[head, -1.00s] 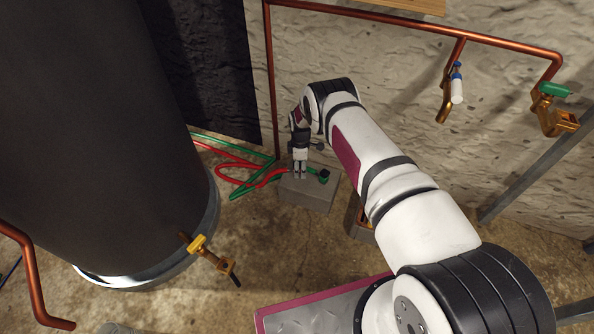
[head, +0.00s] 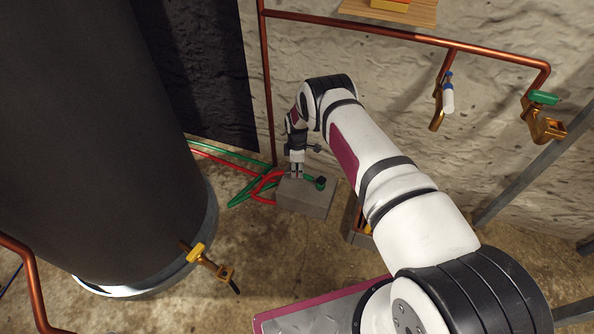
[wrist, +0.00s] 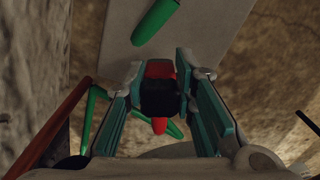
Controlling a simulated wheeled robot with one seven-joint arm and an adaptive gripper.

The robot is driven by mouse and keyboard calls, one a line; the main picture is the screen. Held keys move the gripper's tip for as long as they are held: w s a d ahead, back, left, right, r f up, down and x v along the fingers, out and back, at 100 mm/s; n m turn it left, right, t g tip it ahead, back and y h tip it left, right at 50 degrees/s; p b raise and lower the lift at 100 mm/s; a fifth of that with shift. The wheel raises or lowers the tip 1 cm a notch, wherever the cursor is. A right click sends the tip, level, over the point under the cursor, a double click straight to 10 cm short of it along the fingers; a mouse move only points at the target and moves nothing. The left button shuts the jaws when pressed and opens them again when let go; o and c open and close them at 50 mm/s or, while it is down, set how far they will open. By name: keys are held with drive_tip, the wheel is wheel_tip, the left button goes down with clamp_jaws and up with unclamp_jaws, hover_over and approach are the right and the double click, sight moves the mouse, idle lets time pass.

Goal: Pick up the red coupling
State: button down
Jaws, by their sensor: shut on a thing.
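My gripper (head: 296,173) is above the left part of a grey block in the head view. In the wrist view my gripper (wrist: 160,93) is shut on the red coupling (wrist: 160,69), which shows red at both ends with a black band between the fingers. In the head view the fingers hide most of the coupling. I cannot tell whether it is clear of the block. A green coupling with a dark end (head: 320,183) lies on the block to the right. It also shows in the wrist view (wrist: 155,22), apart from my fingers.
The grey block (head: 305,199) stands on the floor by the stone wall. A red hose (head: 265,182) and a green hose (head: 243,198) lie to its left. A large dark tank (head: 100,140) stands further left. An open box (head: 360,222) is right of the block.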

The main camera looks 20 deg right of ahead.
drive_tip(key=s+a+r+p, duration=0.1)
drive_tip(key=s+a+p, duration=0.1)
drive_tip(key=s, duration=0.5)
drive_tip(key=s+a+r+p, duration=0.1)
drive_tip(key=s+a+p, duration=0.1)
drive_tip(key=s+p, duration=0.3)
drive_tip(key=s, duration=0.3)
drive_tip(key=shift+s, duration=0.25)
